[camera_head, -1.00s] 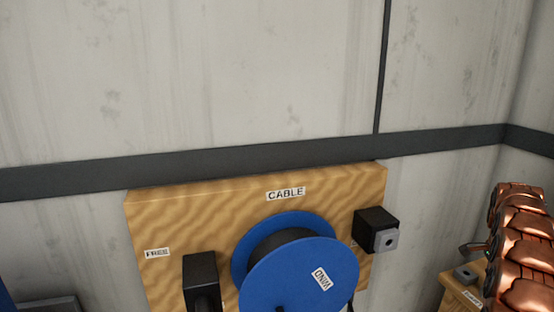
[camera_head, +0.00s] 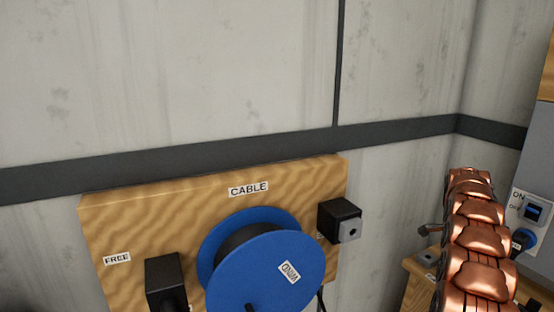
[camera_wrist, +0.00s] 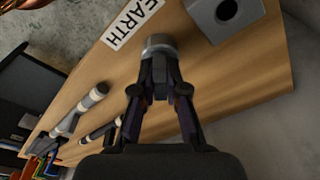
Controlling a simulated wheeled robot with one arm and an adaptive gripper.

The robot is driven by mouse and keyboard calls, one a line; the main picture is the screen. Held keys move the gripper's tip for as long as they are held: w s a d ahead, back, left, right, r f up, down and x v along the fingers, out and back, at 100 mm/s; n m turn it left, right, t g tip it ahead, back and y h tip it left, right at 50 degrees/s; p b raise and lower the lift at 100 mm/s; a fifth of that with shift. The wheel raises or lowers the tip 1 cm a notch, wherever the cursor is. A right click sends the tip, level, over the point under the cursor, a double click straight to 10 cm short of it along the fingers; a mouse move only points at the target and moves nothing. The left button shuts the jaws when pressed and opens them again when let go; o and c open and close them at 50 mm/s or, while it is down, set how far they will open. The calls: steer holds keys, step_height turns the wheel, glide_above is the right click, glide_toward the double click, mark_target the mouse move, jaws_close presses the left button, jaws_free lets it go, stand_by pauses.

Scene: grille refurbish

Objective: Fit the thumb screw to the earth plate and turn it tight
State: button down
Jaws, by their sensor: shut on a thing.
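In the wrist view my gripper (camera_wrist: 160,62) is shut on a short grey round piece, the thumb screw (camera_wrist: 159,42), at its fingertips. A grey block with a dark round hole, which looks like the earth plate (camera_wrist: 214,27), is on the wooden board right of the screw, beside the EARTH label (camera_wrist: 133,22). The screw is apart from the hole in the picture; its height above the board is unclear. In the head view a small grey block (camera_head: 429,258) shows on a wooden stand at the right, partly behind my copper-coloured arm. The gripper is not clearly visible there.
A wooden CABLE board (camera_head: 150,215) carries a blue reel (camera_head: 268,275) and black blocks. A switch panel (camera_head: 533,210) with a blue plug is at the right. Grey cylindrical pieces (camera_wrist: 75,113) lie along the wooden board at left in the wrist view.

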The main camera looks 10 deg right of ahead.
steer(key=shift+s+a+f+m+g+y+b, duration=0.2)
steer(key=shift+f+m+b, duration=0.3)
steer(key=shift+m, duration=0.45)
steer(key=shift+s+a+f+m+g+y+b, duration=0.1)
steer(key=shift+f+m+g+y+b, duration=0.15)
steer(key=shift+f+m, duration=0.55)
steer(key=shift+r, duration=0.15)
steer(key=c, duration=1.5)
jaws_free()
steer(key=o, duration=0.3)
steer(key=shift+w+d, duration=0.1)
steer(key=shift+d, duration=0.05)
steer(key=shift+o, duration=0.4)
steer(key=shift+w+d+r, duration=0.15)
steer(key=shift+w+r, duration=0.05)
steer(key=shift+r, duration=0.4)
steer(key=shift+r+h, duration=0.2)
steer(key=shift+h, duration=0.05)
steer(key=shift+w, duration=0.1)
steer(key=shift+d+r+p, duration=0.1)
steer(key=shift+r+p, duration=0.45)
steer(key=shift+r, duration=0.25)
steer(key=shift+w+r+p, duration=0.1)
steer(key=shift+r+p, duration=2.3)
steer(key=shift+r, duration=1.4)
